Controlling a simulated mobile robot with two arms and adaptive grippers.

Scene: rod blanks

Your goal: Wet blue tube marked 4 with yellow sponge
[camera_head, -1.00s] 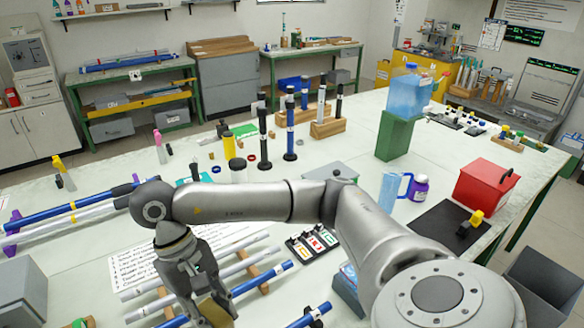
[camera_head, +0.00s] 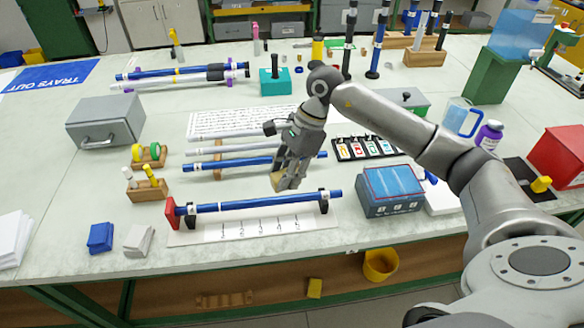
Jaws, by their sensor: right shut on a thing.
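My right gripper (camera_head: 284,180) points down, shut on a small tan-yellow block (camera_head: 277,182) that looks like the sponge. It is just behind and above a blue tube (camera_head: 255,203), which lies level on a low stand with a red end stop and black supports, over a numbered white strip. Behind it, another blue tube (camera_head: 235,163) lies on wooden rests beside pale tubes, partly hidden by my gripper. A third blue tube (camera_head: 165,72) lies farther back on the left. The tubes' own number marks are too small to read. My left gripper is not in view.
A blue-topped box (camera_head: 391,189) stands right of the front stand. A grey drawer box (camera_head: 106,120) is at the left, with wooden tape holders (camera_head: 148,154) beside it. A blue water tank (camera_head: 523,38) stands on a green block at the back right.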

